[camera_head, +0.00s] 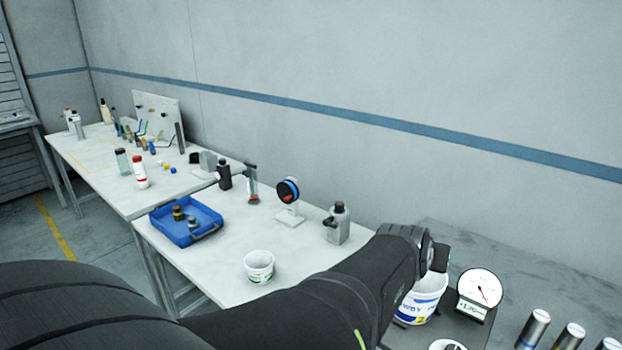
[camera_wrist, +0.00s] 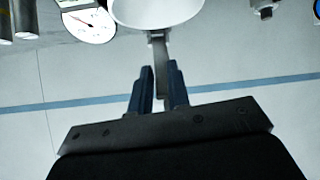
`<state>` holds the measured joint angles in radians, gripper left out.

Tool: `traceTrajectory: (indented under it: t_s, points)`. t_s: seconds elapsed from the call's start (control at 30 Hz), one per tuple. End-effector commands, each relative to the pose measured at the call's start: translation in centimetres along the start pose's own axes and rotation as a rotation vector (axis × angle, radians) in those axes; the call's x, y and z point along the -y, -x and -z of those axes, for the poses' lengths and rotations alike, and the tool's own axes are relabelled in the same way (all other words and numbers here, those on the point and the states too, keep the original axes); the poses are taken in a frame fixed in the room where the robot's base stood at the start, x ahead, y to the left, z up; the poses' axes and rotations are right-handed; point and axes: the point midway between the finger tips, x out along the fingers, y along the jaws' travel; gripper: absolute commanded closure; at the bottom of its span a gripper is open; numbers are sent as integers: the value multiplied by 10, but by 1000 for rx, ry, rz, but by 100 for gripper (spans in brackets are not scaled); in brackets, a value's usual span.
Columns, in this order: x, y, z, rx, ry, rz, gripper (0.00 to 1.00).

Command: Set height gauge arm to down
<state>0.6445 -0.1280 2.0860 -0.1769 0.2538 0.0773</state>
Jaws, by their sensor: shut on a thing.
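A round white dial gauge (camera_head: 480,288) with a red needle and a small digital readout stands at the right of the head view; its dial also shows at the upper left of the wrist view (camera_wrist: 90,24). I cannot make out a separate height gauge arm. My gripper (camera_wrist: 160,72) is shut on a narrow grey bar (camera_wrist: 158,46) that runs up to a white round container (camera_wrist: 158,10). In the head view my gripper (camera_head: 438,258) is left of the dial, above a white tub (camera_head: 425,300) with a blue and yellow label, partly hidden by my arm.
Several metal cylinders (camera_head: 535,328) stand at the lower right. The white table (camera_head: 215,272) holds a blue tray (camera_head: 190,238), a white cup (camera_head: 259,264), a round device on a stand (camera_head: 288,190) and a grey jug (camera_head: 338,225). The wall is behind.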

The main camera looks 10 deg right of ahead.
Motion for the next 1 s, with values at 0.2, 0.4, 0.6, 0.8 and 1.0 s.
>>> traceTrajectory:
  t_s: [0.2,0.4,0.6,0.8,1.0]
  points:
    - [6,-1,-1,1,5,12,100]
    - [6,-1,-1,1,5,12,100]
    - [6,-1,-1,1,5,13,100]
    - [6,-1,0,1,4,11,62]
    - [4,-1,0,0,4,9,23]
